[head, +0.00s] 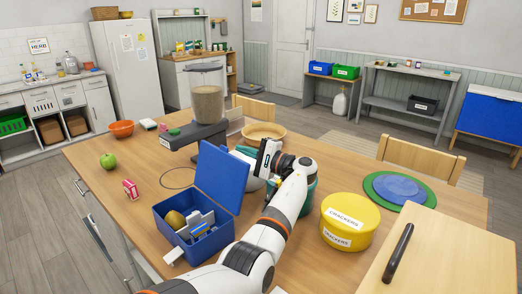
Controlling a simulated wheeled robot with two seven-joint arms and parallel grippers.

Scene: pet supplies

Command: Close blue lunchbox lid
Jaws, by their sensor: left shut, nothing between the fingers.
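The blue lunchbox (221,239) sits on the wooden table with its lid (222,179) standing open, roughly upright, at the back right side. Inside it lie a brown round item (175,220) and several white, grey and blue items (201,224). My left gripper (262,161) is shut and empty, just right of and behind the lid's upper part. A small gap seems to show between it and the lid. Its fingertips are hard to make out. My right gripper is not in view.
A teal container (309,194) is partly hidden behind my left arm. A yellow crackers tin (349,220) stands right of it. A dispenser (207,104) stands behind the lunchbox.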

